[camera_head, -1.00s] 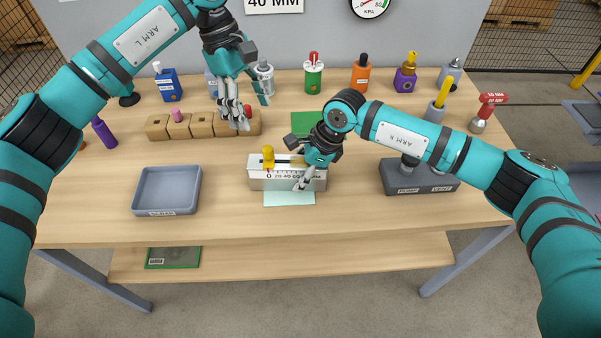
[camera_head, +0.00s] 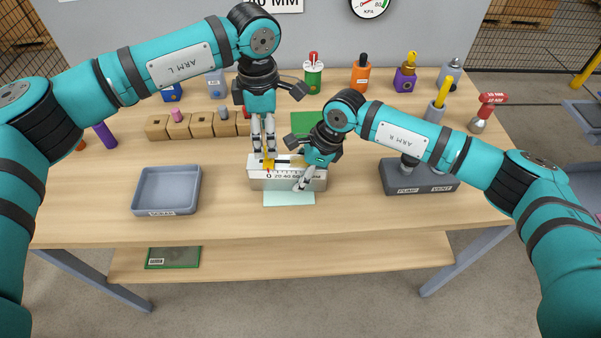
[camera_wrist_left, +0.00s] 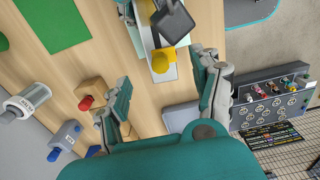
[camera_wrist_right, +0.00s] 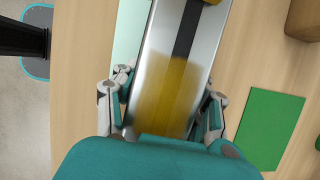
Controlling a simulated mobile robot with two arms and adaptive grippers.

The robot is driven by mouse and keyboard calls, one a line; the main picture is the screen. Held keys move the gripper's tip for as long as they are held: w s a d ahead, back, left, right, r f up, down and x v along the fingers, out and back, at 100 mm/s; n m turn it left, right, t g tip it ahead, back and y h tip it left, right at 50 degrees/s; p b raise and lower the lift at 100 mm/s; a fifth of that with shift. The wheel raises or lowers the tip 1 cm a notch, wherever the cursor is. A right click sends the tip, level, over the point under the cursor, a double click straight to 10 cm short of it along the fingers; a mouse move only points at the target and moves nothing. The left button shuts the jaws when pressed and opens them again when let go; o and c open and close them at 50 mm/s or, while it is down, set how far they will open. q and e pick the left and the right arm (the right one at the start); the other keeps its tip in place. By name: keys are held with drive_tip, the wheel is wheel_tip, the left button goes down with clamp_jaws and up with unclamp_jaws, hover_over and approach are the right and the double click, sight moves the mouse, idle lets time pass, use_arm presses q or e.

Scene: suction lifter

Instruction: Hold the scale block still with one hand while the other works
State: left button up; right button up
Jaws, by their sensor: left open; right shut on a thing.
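The scale block (camera_head: 285,184) is a silver-white bar with a printed scale, lying on a pale sheet (camera_head: 289,200) at the table's front middle. Its yellow knob (camera_head: 267,164) stands at the 0 end; a red pointer sits below it. My right gripper (camera_head: 306,181) is shut on the block toward its right end; in the right wrist view the block (camera_wrist_right: 183,40) runs between the fingers. My left gripper (camera_head: 263,149) is open above the knob. In the left wrist view the knob (camera_wrist_left: 163,61) lies between the spread fingers, and I cannot tell whether they touch it.
A grey tray (camera_head: 138,190) stands to the left. A wooden row of blocks (camera_head: 200,125) is behind it. A dark pump and vent unit (camera_head: 425,184) is at the right. Bare table lies between tray and block.

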sight(275, 161)
use_arm(q)
drive_tip(key=shift+f, duration=2.25)
drive_tip(key=c, duration=1.3)
drive_tip(key=shift+d, duration=0.7)
drive_tip(key=o, duration=1.6)
drive_tip(key=shift+r, duration=0.15)
drive_tip(key=shift+r, duration=3.4)
